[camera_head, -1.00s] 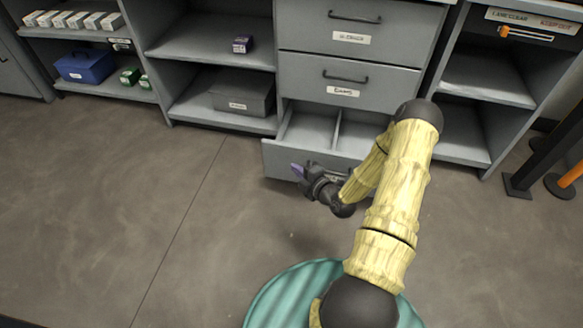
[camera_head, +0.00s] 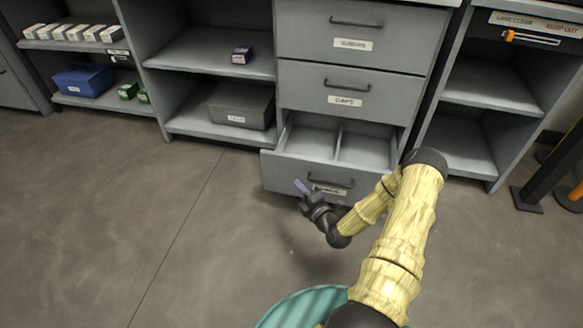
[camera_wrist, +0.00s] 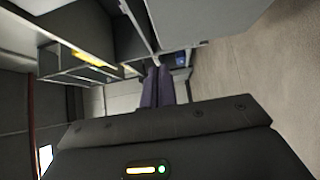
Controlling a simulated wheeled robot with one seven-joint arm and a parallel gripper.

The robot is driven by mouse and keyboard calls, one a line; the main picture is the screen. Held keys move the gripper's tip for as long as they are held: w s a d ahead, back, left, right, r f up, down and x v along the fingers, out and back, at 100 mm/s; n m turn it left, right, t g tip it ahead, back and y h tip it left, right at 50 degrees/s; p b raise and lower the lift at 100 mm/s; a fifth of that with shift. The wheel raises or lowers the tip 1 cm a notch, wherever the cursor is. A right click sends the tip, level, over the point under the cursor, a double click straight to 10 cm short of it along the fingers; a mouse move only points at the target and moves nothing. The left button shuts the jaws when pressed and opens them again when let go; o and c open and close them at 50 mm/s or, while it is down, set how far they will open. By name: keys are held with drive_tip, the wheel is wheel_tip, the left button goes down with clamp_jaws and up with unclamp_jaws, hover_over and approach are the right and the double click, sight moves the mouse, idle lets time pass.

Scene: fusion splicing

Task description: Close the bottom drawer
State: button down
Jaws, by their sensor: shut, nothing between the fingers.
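The bottom drawer (camera_head: 280,167) of the grey cabinet is pulled out, and its inside looks empty, with a divider (camera_head: 337,144) down the middle. Its front carries a dark handle (camera_head: 330,181) and a label partly hidden by my arm. My gripper (camera_head: 300,187) is shut and empty, with its purple fingers together before the left part of the drawer front, left of the handle. I cannot tell whether the fingertips touch the front. In the wrist view my shut fingers (camera_wrist: 158,86) point toward grey furniture surfaces; the drawer is not clearly identifiable there.
Two shut drawers, the middle one (camera_head: 310,88) and the upper one (camera_head: 305,28), sit above. Open shelves to the left hold a grey box (camera_head: 241,105), a small purple box (camera_head: 242,55) and a blue bin (camera_head: 83,80). A dark post (camera_head: 548,170) stands at right. The floor (camera_head: 110,210) at left is clear.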

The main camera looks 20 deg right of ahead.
drive_tip(key=b, duration=0.4)
approach(285, 158)
drive_tip(key=w+a, duration=0.3)
drive_tip(key=shift+w+d+b, duration=0.45)
drive_tip(key=shift+w+d, duration=0.05)
drive_tip(key=shift+w, duration=0.15)
drive_tip(key=shift+w+d+b, duration=0.45)
drive_tip(key=shift+w, duration=0.2)
drive_tip(key=shift+w, duration=0.1)
